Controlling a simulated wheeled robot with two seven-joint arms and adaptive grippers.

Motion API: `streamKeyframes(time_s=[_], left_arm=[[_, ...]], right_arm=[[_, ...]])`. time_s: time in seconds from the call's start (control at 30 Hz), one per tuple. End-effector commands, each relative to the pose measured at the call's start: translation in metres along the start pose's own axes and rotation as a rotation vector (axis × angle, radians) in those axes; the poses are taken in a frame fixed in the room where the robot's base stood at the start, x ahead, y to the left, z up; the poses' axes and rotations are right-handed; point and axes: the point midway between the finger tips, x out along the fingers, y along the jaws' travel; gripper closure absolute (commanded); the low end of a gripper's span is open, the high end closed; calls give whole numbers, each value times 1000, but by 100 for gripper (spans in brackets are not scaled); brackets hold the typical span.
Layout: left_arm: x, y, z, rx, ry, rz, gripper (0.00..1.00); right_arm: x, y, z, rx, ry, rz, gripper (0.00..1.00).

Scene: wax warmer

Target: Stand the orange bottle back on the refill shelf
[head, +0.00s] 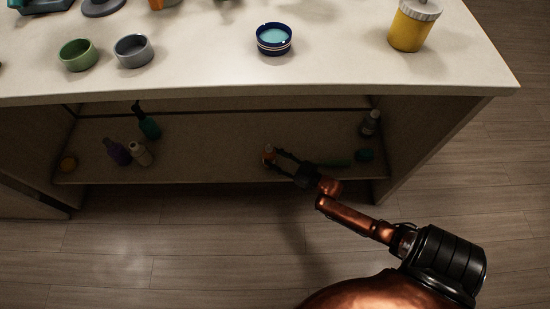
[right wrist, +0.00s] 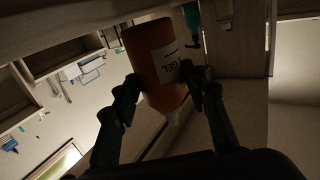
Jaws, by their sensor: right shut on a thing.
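The orange bottle (head: 268,150) is at the front part of the refill shelf (head: 215,150), under the counter. My right gripper (head: 274,158) reaches in from the right and is shut on it. In the right wrist view the orange bottle (right wrist: 152,55), with a white label, sits between the two fingers of my right gripper (right wrist: 160,85). That view shows it upside down, with its pale tip pointing down the picture. I cannot tell whether its base touches the shelf. My left gripper is not in view.
A purple bottle (head: 117,151), a cream bottle (head: 140,154) and a dark green bottle (head: 148,123) stand on the shelf's left. A grey bottle (head: 369,123) and a green item (head: 364,155) are at its right. The counter edge (head: 230,93) overhangs. The shelf's middle is clear.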

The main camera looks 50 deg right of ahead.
Motion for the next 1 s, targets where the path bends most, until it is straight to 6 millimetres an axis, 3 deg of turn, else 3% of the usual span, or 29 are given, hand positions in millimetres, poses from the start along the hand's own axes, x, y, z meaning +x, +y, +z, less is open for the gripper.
streamKeyframes(time_s=[1.0], left_arm=[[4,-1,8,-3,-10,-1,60]], right_arm=[[0,0,9,0,1,0,73]])
